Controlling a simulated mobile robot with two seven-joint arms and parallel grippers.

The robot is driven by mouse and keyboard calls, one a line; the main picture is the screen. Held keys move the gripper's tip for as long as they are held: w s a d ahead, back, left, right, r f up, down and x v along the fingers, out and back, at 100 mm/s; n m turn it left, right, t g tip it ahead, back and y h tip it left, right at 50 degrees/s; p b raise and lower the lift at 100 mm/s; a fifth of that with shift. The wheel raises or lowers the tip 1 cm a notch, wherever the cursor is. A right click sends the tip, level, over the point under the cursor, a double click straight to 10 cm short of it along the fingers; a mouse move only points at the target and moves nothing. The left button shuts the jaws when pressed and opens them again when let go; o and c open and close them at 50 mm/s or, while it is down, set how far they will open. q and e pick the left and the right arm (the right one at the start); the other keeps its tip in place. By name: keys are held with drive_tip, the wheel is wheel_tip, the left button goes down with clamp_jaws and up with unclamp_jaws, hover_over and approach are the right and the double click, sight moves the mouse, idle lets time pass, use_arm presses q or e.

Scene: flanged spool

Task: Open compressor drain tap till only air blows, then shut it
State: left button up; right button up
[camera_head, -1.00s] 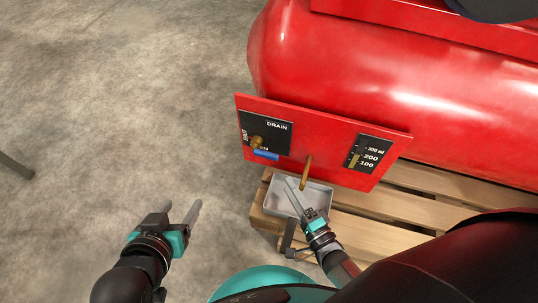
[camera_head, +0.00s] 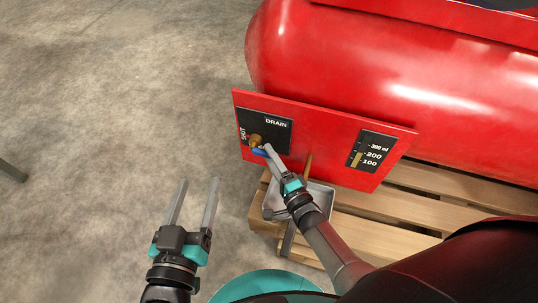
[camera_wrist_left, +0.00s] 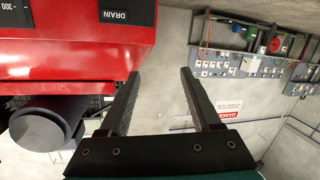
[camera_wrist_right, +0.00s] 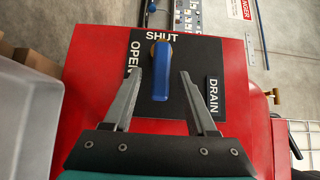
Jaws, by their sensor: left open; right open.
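The drain tap has a brass pivot (camera_head: 256,140) and a blue lever (camera_wrist_right: 161,80) on a black plate marked DRAIN, SHUT and OPEN. In the right wrist view the lever points from the pivot away from the SHUT label, toward my gripper. My right gripper (camera_wrist_right: 158,88) is open, with the lever between its fingers in that view; contact cannot be told. In the head view its arm partly hides the lever. My left gripper (camera_head: 197,190) is open and empty over the floor, left of the panel. A gauge (camera_head: 369,152) has a yellowish column between about 100 and 200.
A brass spout (camera_head: 308,163) hangs from the red panel above a grey tray (camera_head: 327,199), partly hidden by my right arm.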

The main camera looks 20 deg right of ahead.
drive_tip(key=shift+w+a, duration=0.15)
drive_tip(key=shift+w, duration=0.55)
clamp_jaws()
idle(1.1)
